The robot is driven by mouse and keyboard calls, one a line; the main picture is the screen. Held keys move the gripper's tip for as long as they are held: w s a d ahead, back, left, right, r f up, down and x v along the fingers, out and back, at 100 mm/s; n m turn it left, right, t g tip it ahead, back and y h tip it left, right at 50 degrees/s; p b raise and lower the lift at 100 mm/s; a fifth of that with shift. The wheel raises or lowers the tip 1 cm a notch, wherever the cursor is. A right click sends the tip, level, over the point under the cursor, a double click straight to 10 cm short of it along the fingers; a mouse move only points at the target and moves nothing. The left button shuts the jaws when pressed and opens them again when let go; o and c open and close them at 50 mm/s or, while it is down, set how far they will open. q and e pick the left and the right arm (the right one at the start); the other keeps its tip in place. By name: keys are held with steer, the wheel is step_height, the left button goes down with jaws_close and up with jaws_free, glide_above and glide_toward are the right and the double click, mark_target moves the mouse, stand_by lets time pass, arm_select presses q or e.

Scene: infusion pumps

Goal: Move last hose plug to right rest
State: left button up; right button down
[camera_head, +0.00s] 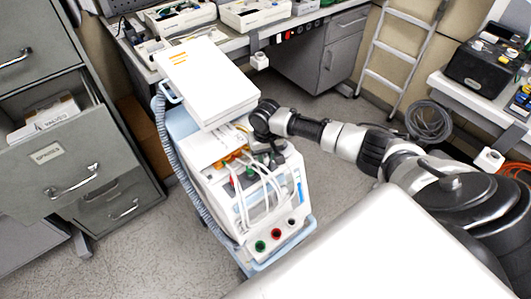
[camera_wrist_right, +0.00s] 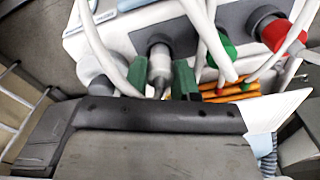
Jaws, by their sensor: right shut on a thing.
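The pump device (camera_head: 265,205) stands on a light blue cart, with several white hoses (camera_head: 262,185) looping over its front. My right gripper (camera_head: 272,152) reaches down at its top right. In the right wrist view, the green fingertips of that gripper (camera_wrist_right: 160,84) are shut on a pale hose plug (camera_wrist_right: 160,62). This plug points at a dark round socket (camera_wrist_right: 158,40); I cannot tell how deep it sits. A green plug (camera_wrist_right: 222,52) and a red plug (camera_wrist_right: 279,34) are to its right. Which holder is the right rest is unclear. My left gripper is out of view.
Orange clips (camera_wrist_right: 220,93) lie close beside the fingers. Grey drawers (camera_head: 75,150) are on the left, a workbench (camera_head: 240,42) behind. A ribbed hose (camera_head: 172,150) runs down the cart's left side.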

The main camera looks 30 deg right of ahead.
steer(key=shift+f, duration=0.45)
steer(key=c, duration=0.8)
jaws_free()
steer(key=shift+r, duration=0.15)
